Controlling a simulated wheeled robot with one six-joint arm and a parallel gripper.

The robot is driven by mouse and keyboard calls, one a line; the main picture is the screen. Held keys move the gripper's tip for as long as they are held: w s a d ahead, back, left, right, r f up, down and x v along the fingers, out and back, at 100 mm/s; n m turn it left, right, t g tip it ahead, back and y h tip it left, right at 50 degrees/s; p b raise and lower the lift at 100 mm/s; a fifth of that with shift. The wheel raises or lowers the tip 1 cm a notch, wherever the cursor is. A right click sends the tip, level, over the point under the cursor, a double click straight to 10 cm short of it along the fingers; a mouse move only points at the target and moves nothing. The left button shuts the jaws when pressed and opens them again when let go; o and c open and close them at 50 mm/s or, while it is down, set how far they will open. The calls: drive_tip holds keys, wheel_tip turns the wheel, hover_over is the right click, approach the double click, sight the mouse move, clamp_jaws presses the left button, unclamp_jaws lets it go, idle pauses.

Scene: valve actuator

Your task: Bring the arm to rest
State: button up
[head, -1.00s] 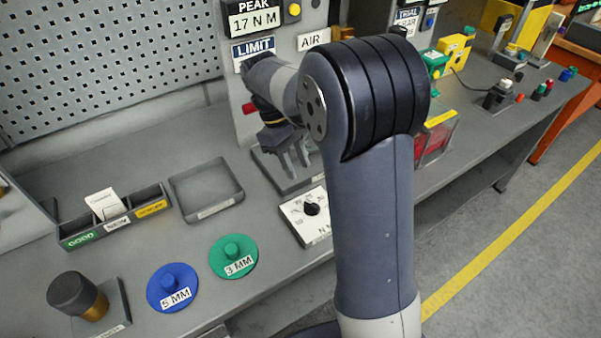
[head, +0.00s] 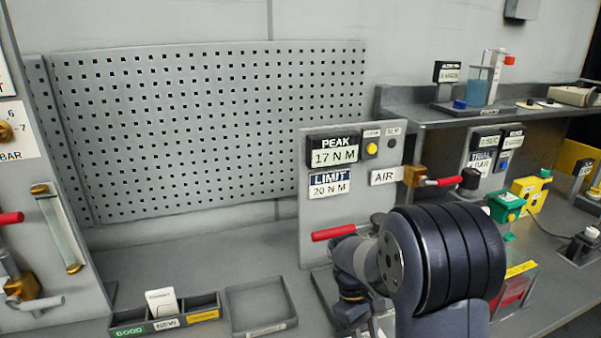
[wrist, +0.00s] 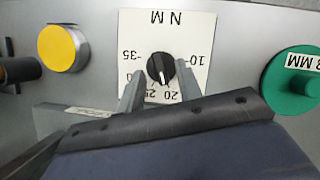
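My arm (head: 445,265) stands at the lower right of the head view, bent at a large dark ribbed joint. Its wrist part (head: 352,262) hangs in front of the peak and limit panel (head: 350,220); the fingers are not visible in that view. In the wrist view my gripper (wrist: 158,76) shows two grey fingers spread apart with nothing held between them. Beyond them lies the N M dial plate with its black knob (wrist: 160,66); the gap between fingers and knob cannot be judged.
A red-handled lever (head: 334,232) on the panel is close to my wrist. A sorting tray (head: 165,316) and an empty tray (head: 262,306) lie left of the arm. The wrist view shows a green 3 MM disc (wrist: 292,84) and a yellow-topped cylinder (wrist: 62,47).

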drive_tip(key=shift+s+d+f, duration=0.15)
drive_tip(key=shift+s+f, duration=0.05)
drive_tip(key=shift+f, duration=0.4)
drive_tip(key=shift+m, duration=0.3)
drive_tip(key=shift+r, duration=0.1)
